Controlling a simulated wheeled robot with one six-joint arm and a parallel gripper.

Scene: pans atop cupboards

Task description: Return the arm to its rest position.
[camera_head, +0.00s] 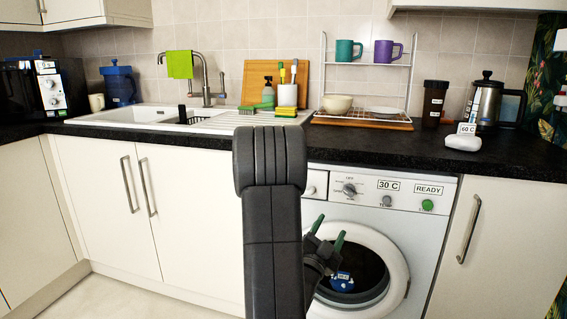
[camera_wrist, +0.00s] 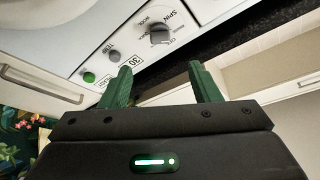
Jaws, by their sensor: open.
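My arm rises in the middle of the head view, in front of the counter and the washing machine (camera_head: 437,250). My gripper (camera_head: 329,228) is low beside the arm, in front of the machine's round door opening, with green fingertips pointing up. In the wrist view my gripper (camera_wrist: 158,85) shows its two green fingers spread apart with nothing between them. The wrist view looks toward the machine's control panel (camera_wrist: 120,45), which appears upside down. Part of the gripper is hidden behind the arm in the head view.
A blue item (camera_head: 342,281) shows in the drum opening. Cupboards with handles flank the machine. Floor (camera_head: 110,295) is clear at left.

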